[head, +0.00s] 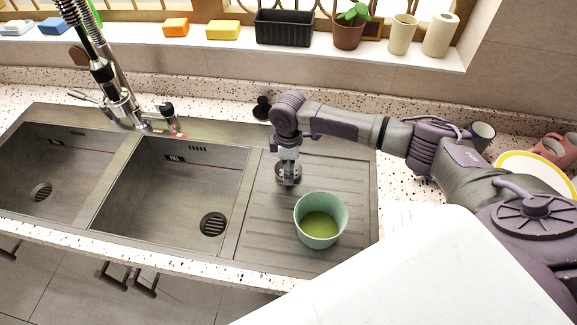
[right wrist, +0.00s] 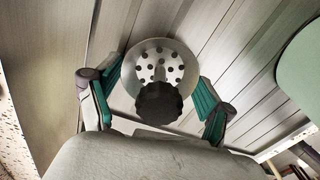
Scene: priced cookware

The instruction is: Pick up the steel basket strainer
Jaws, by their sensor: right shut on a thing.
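The steel basket strainer (head: 290,179) is at the drainboard (head: 330,180) right of the sinks, a small round metal piece under my right gripper (head: 287,163). In the right wrist view, the strainer (right wrist: 160,60) shows its perforated round dish and a dark knob (right wrist: 158,103) in front. My right gripper (right wrist: 158,100) points down and is shut on the strainer, with a green-padded finger at each side of it. I cannot tell whether the strainer touches the board. My left gripper is not in view.
Two sink basins (head: 175,190) lie to the left, each with a drain. A tall faucet (head: 122,105) stands behind them. A dark stopper-like object (head: 262,106) sits behind my gripper.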

